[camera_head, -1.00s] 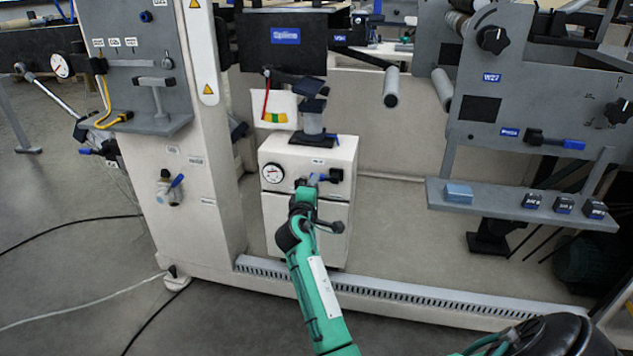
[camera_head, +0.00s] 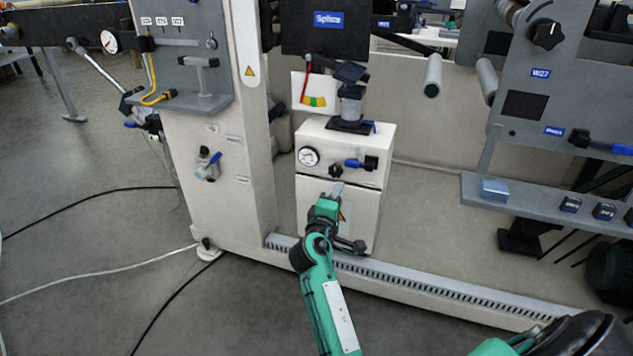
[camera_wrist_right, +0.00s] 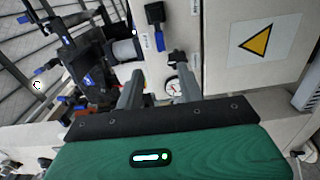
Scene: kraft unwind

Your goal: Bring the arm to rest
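My right arm (camera_head: 325,290) is green and reaches up from the bottom of the head view. Its gripper (camera_head: 338,188) is in front of the white cabinet (camera_head: 310,205), below the black knob (camera_head: 336,171) and the blue-handled valve (camera_head: 361,163). In the right wrist view the two grey fingers of the right gripper (camera_wrist_right: 158,88) stand apart with nothing between them. Whether the fingertips touch the cabinet is hard to tell, but a gap seems to show. My left gripper is in neither view.
A pressure gauge (camera_head: 308,156) sits on the cabinet, with a splice panel (camera_head: 327,38) above. At right, a grey shelf (camera_head: 545,205) holds a light blue block (camera_head: 494,190) and several dark blocks. A slotted rail (camera_head: 430,287) runs along the floor. Open floor (camera_head: 100,240) lies at left.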

